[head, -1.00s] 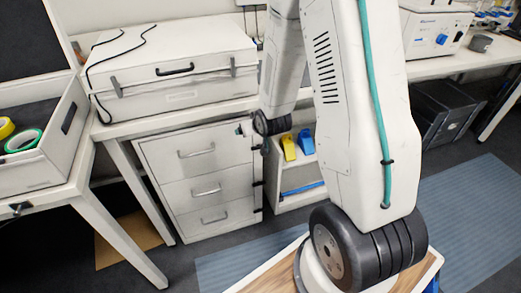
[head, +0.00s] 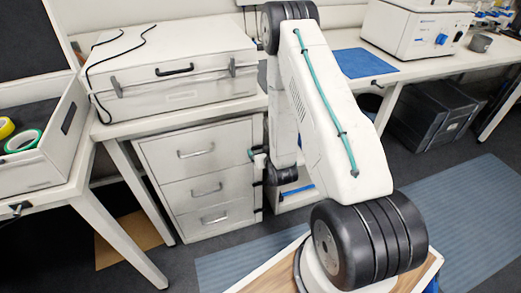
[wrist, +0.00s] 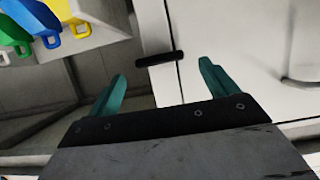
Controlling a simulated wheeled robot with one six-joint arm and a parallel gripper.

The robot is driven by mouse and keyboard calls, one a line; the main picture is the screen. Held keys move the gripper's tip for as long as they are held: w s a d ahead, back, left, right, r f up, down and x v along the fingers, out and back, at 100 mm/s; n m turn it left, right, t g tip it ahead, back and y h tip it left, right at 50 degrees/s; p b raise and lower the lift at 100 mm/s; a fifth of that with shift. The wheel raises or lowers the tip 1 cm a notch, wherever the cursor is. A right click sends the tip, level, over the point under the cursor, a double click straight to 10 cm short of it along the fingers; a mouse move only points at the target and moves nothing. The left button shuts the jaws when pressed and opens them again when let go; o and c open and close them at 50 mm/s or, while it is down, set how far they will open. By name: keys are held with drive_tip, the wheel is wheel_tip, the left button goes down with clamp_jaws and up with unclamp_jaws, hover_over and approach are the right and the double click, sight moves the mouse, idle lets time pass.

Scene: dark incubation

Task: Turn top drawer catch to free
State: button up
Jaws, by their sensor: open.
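The drawer cabinet (head: 195,180) stands under the left bench, with three drawers and metal handles. The top drawer (head: 192,148) looks closed. In the wrist view a black bar-shaped catch (wrist: 160,58) lies across the seam between a white drawer front (wrist: 235,50) and the cabinet's side post. My gripper (wrist: 162,72) is open, with a teal finger on either side of the catch and nothing held. I cannot tell how deep the fingertips reach around it. In the head view my gripper (head: 252,154) is at the cabinet's upper right edge and hides the top catch.
A lower black catch (head: 258,184) is on the same edge. Coloured bins (wrist: 40,25) stand beside the cabinet. A large white case (head: 170,70) lies on the bench above. A table leg (head: 120,235) stands at the left. Floor before the cabinet is clear.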

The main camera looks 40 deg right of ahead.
sight(259, 147)
drive_tip(key=shift+x, duration=1.2)
